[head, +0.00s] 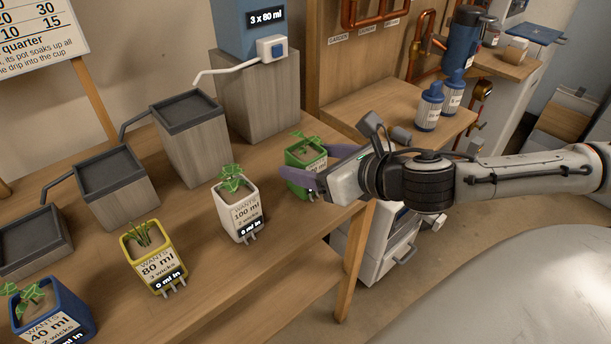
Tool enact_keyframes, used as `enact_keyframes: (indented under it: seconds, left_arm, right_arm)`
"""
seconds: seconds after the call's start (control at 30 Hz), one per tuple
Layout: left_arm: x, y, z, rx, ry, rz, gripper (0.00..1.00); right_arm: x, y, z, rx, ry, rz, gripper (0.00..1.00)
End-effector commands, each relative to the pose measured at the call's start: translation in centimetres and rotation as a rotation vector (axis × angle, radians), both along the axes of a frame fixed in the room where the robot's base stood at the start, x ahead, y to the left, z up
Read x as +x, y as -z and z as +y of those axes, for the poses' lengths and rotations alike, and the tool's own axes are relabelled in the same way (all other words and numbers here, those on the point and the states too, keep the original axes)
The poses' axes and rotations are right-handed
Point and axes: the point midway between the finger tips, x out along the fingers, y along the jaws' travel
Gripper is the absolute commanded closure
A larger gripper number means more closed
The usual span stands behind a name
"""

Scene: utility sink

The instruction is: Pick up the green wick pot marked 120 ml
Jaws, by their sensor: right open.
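The green wick pot (294,160) holds a leafy plant and stands at the right end of the row of pots on the wooden bench. Its white label is mostly hidden by my gripper, so I cannot read the amount on it. My right gripper (300,163) reaches in from the right with its purple fingers apart, one in front of the pot and one toward its back side. The jaws are open around the pot; I cannot tell whether a finger touches it. My left gripper is not in view.
A white 100 ml pot (238,215), a yellow 80 ml pot (153,262) and a blue 40 ml pot (55,318) stand to the left. Wooden blocks with dark trays (185,112) and spouts stand behind. Blue-and-white bottles (429,110) stand on the shelf beyond my arm.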

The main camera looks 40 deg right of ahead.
Motion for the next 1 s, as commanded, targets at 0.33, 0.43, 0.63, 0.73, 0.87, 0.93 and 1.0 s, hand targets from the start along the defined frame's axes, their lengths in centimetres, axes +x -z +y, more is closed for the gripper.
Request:
enact_keyframes:
  seconds: [0.33, 0.43, 0.63, 0.73, 0.87, 0.93, 1.0]
  left_arm:
    - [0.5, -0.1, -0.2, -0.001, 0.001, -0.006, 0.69]
    - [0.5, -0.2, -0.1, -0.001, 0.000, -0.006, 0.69]
    - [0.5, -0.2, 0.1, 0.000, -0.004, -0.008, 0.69]
    - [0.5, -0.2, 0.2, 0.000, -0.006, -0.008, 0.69]
    - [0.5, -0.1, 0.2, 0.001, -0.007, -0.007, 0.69]
    - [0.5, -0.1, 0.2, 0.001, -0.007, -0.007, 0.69]
    - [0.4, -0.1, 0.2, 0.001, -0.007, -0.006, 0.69]
  right_arm:
    - [1.4, 0.3, 0.3, 0.008, 0.003, -0.004, 0.31]
    - [2.5, 0.7, 0.5, 0.009, 0.003, -0.003, 0.31]
    - [4.4, 1.7, 0.7, 0.004, 0.001, -0.002, 0.31]
    - [4.9, 2.0, 0.8, 0.002, -0.001, 0.000, 0.31]
    - [5.0, 2.1, 0.8, 0.001, -0.003, 0.001, 0.31]
    - [4.9, 2.1, 0.8, 0.001, -0.003, 0.001, 0.31]
    - [4.9, 2.1, 0.8, 0.001, -0.002, 0.001, 0.35]
